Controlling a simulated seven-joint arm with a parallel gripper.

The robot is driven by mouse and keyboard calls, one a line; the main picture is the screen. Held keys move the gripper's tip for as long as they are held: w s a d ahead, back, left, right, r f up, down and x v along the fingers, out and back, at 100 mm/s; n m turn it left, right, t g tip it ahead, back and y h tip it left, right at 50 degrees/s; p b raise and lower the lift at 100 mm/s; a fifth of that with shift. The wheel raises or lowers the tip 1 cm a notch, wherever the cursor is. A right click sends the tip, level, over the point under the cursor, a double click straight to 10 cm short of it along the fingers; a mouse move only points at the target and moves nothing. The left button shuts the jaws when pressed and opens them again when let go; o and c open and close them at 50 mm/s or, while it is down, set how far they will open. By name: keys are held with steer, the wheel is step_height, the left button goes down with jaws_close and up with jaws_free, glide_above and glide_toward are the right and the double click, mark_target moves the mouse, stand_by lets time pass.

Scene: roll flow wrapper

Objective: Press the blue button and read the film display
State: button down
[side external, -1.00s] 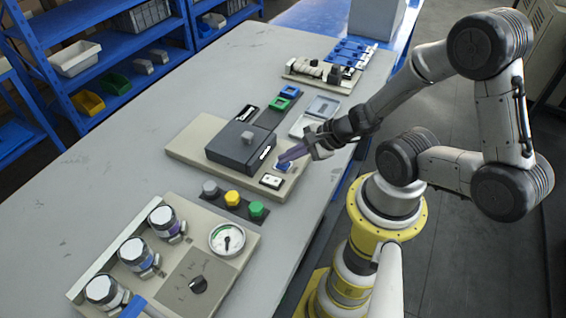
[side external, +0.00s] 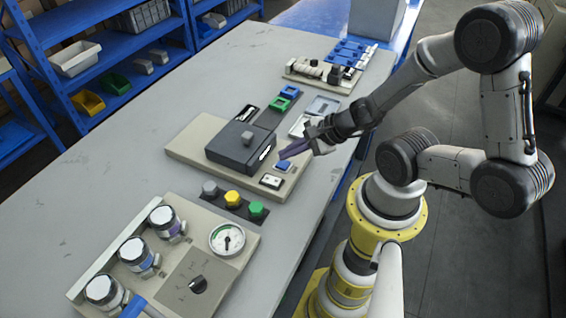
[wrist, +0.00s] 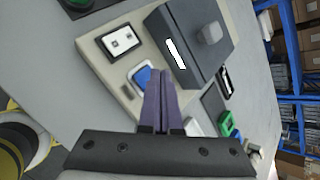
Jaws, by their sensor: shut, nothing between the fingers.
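The blue button (side external: 284,166) is a square cap in a pale frame on the beige base plate, in front of the dark grey box. It also shows in the wrist view (wrist: 143,76), left of my fingertips. My gripper (side external: 282,155) has its purple fingers shut and empty, with the tips just above and beside the button. In the wrist view the closed fingers (wrist: 162,75) overlap the button's right edge. A bright white strip (wrist: 175,54) is on the box face. A white panel with two dark marks (wrist: 122,41) is beside the button. I cannot tell which is the film display.
The dark grey box (side external: 240,147) with a grey knob stands close to the fingers. Grey, yellow and green knobs (side external: 232,199) and a round gauge (side external: 227,238) are nearer the camera. Green and blue frames (side external: 284,97) and a pale tray lie behind.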

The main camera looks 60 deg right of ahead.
mark_target(286, 166)
steer(key=shift+r, duration=2.5)
steer(key=shift+a, duration=0.1)
steer(key=shift+w+a, duration=0.1)
steer(key=shift+a, duration=0.2)
steer(key=s+a+r+n+g+y, duration=0.2)
steer(key=s+a+r+n+y, duration=0.1)
steer(key=a+r+n, duration=0.9)
steer(key=s+d+r+n+g+h, duration=0.1)
steer(key=s+d+r+n+h, duration=0.3)
steer(key=d+n, duration=0.5)
steer(key=s+n+h, duration=0.1)
steer(key=s+n, duration=0.1)
steer(key=n, duration=0.1)
steer(key=shift+s+d+n, duration=0.15)
steer(key=shift+s+n, duration=0.05)
steer(key=shift+n, duration=0.1)
